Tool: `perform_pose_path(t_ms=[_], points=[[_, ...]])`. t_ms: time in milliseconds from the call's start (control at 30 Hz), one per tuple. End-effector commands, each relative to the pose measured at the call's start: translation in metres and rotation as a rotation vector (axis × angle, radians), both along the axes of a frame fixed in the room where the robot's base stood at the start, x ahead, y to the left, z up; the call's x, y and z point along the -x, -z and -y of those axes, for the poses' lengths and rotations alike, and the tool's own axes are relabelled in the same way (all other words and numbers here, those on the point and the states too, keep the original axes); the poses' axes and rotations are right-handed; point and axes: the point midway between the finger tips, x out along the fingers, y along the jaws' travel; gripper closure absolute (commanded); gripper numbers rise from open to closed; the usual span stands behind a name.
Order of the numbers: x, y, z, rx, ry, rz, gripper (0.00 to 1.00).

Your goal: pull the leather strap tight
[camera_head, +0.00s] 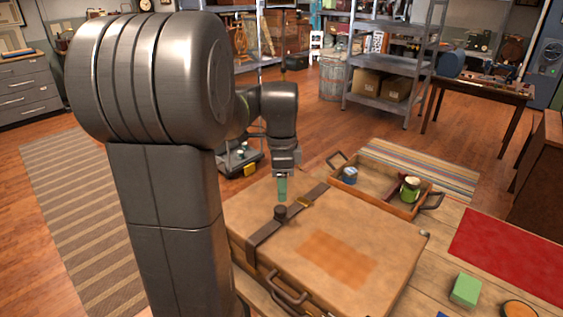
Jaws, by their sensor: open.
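A tan suitcase (375,238) lies flat on the wooden table, with a carrying handle (289,295) on its near side. A dark leather strap (262,238) runs across its lid on the left, with a brass-coloured buckle (302,202) towards the far end. A dark round knob (280,212) stands on the strap. My gripper (282,197) points down just behind the knob, close above the lid, and is open. Its greenish fingers look narrow from here. I cannot tell whether they touch the strap. My arm hides part of the left of the scene.
A wooden tray (372,200) with dark handles holds a blue-and-white jar (349,176) and a green jar (410,188) behind the suitcase. A red mat (515,254), a green block (466,289) and a round dish (519,309) lie to the right. Bare tabletop shows between them.

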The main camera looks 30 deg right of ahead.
Motion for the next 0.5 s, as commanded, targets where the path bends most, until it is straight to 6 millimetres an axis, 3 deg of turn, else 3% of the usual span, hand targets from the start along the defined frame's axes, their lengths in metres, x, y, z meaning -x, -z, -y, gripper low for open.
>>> perform_pose_path(t_ms=[200,500], points=[[0.000,-0.047,0.000,0.002,0.000,0.003,0.48],[0.000,-0.071,0.000,0.001,0.000,0.001,0.48]])
